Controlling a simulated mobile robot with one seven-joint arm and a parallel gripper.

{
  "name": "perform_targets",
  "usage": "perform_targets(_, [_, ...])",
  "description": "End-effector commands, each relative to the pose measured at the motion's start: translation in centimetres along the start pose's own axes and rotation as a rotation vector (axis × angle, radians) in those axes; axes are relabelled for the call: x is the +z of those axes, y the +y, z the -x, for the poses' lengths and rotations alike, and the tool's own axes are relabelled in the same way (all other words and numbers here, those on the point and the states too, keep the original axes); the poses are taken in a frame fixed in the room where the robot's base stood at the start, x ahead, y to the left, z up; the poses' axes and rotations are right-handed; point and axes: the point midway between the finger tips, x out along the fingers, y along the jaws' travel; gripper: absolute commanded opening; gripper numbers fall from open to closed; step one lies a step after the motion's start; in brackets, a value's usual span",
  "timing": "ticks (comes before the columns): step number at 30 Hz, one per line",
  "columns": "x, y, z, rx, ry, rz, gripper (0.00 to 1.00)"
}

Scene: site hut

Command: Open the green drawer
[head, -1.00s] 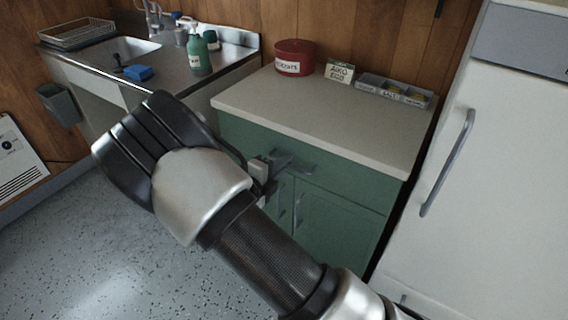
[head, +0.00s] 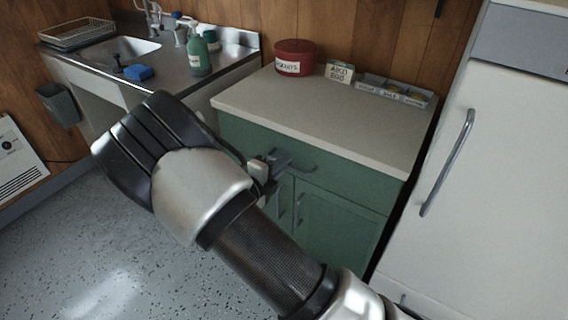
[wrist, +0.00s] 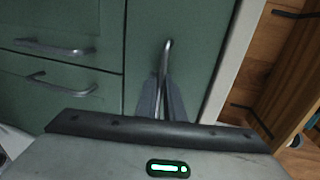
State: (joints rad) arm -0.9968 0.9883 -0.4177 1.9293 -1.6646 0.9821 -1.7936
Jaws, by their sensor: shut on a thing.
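The green drawer (head: 345,178) is the wide top front of the green cabinet, under the pale worktop, and it looks flush with the cabinet. Its grey bar handle (head: 304,168) runs across the front. My gripper (head: 281,160) reaches the handle from the left, partly hidden behind my wrist in the head view. In the wrist view my gripper (wrist: 161,88) has its fingers together on the handle (wrist: 167,50), with the drawer front (wrist: 195,50) just behind.
Two green doors with bar handles sit below the drawer; one door (head: 335,232) shows clearly. A red tin (head: 295,58), a small box and a divided tray stand on the worktop (head: 320,115). A white fridge (head: 500,180) stands close on the right. Speckled floor is clear at left.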

Motion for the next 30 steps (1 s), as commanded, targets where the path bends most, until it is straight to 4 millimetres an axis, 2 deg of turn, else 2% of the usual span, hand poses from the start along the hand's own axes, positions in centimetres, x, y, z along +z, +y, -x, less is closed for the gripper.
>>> perform_targets(5, [0.0, 0.0, 0.8, 0.001, 0.000, 0.001, 0.00])
perform_targets(11, [0.0, 0.3, 3.8, 0.003, -0.001, 0.004, 0.00])
perform_targets(24, [0.0, 2.8, 15.2, 0.002, -0.003, 0.003, 0.00])
perform_targets(30, [-0.1, 4.0, 19.8, 0.001, -0.001, 0.002, 0.00])
